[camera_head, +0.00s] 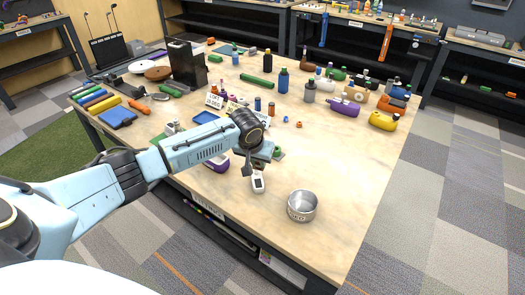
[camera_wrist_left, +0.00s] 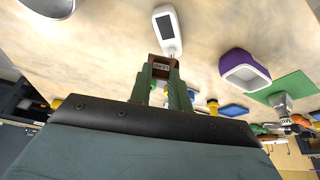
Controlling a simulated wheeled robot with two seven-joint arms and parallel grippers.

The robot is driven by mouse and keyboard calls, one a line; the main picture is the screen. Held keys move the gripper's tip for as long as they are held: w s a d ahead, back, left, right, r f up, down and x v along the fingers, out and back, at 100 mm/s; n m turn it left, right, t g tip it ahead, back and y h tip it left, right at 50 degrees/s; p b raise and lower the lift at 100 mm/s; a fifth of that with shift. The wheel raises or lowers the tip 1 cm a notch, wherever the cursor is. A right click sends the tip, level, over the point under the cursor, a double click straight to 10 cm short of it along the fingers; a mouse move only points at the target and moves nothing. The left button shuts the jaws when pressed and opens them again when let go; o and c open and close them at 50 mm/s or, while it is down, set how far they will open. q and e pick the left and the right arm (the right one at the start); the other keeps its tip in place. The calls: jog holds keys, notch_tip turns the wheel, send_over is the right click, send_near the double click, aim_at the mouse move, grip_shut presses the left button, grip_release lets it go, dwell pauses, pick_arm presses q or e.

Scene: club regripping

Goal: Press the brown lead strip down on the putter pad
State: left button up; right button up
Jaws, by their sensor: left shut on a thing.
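My left gripper (camera_head: 247,168) is above the front part of the workbench, pointing down. In the left wrist view its two fingers (camera_wrist_left: 161,82) are shut on a small brown piece with a "LEAD" label (camera_wrist_left: 160,67), which I take to be the lead strip. In the head view the strip is too small to make out. The green putter pad (camera_wrist_left: 290,88) lies to the right in the left wrist view, with a silver putter head (camera_wrist_left: 283,103) at it. The gripper is well apart from the pad. My right gripper is not in view.
A white handheld device (camera_head: 258,182) lies just in front of the gripper. A purple open container (camera_wrist_left: 243,70) stands between device and pad. A steel bowl (camera_head: 302,206) stands near the front edge. Bottles fill the far right; the right front of the workbench (camera_head: 350,170) is clear.

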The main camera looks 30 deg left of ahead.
aim_at(259, 181)
pick_arm(q)
jog(key=shift+s+r, duration=0.1)
jog(key=shift+s, duration=0.05)
jog(key=shift+r+p, duration=0.1)
jog(key=shift+p, duration=0.65)
notch_tip(259, 181, down, 2)
jog(key=shift+s+b, duration=0.1)
jog(key=shift+b, duration=0.4)
jog(key=shift+f+b, duration=0.95)
jog(key=shift+f, duration=1.35)
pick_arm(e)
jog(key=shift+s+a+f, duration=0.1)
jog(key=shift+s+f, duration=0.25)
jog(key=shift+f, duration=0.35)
pick_arm(q)
jog(key=shift+f, duration=0.25)
jog(key=o, duration=0.9)
jog(key=shift+r, duration=0.1)
